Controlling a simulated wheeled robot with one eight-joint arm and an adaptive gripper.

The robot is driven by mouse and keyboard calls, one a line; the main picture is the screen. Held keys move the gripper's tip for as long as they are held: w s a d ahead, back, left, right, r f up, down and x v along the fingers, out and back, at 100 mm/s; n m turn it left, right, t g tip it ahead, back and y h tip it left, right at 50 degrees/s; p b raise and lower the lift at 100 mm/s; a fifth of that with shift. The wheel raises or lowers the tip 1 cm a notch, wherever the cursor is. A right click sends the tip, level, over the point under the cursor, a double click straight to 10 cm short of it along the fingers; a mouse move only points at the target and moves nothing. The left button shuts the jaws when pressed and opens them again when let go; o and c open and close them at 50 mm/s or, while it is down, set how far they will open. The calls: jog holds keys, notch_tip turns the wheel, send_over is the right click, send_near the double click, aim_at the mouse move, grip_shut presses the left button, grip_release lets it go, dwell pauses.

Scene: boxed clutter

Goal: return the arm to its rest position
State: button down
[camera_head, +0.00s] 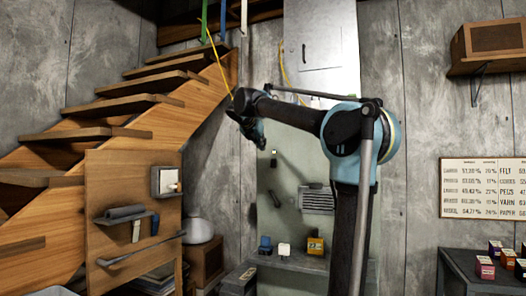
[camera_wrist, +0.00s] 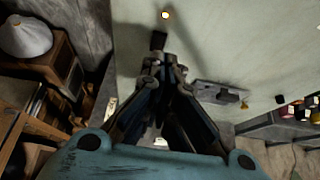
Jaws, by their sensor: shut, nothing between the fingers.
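My arm rises at the right of centre in the head view and bends over to the left. My gripper (camera_head: 258,133) hangs at its end, pointing down, in front of the pale green back panel (camera_head: 268,190). In the wrist view my gripper (camera_wrist: 162,62) shows its dark fingers drawn together at the tips, with nothing between them. It looks clear of the things around it in both views.
A wooden staircase (camera_head: 130,105) with a side board of tools stands at left. Below my gripper, a shelf (camera_head: 290,262) holds small boxes. A dark table (camera_head: 468,285) with several small boxes is at lower right. A wooden wall box (camera_head: 490,42) and a price board (camera_head: 483,188) are at right.

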dwell(0.4)
jog(key=s+d+f+m+g, duration=0.2)
jog(key=s+d+f+m, duration=0.25)
jog(key=s+f, duration=0.35)
jog(key=s+d+f+m+g+y, duration=0.1)
jog(key=s+d+f+m, duration=0.4)
jog(key=f, duration=0.4)
jog(key=s+d+f+m+g, duration=0.2)
jog(key=s+d+f+m, duration=0.1)
jog(key=s+f+m, duration=0.5)
jog(key=s+f+m+g+y, duration=0.1)
jog(key=s+f+m, duration=0.3)
jog(key=s+f, duration=0.3)
jog(key=s+f+m+g+y, duration=0.1)
jog(key=s+f+m, duration=0.3)
jog(key=s+f, duration=0.4)
jog(key=s+f+m+g+y, duration=0.1)
jog(key=s+f+m, duration=0.4)
jog(key=f, duration=1.2)
jog(key=s+y, duration=0.1)
jog(key=s, duration=0.1)
jog(key=shift+s+a+f+g+y, duration=0.15)
jog(key=shift+s+a+g+y, duration=0.15)
jog(key=shift+s, duration=0.1)
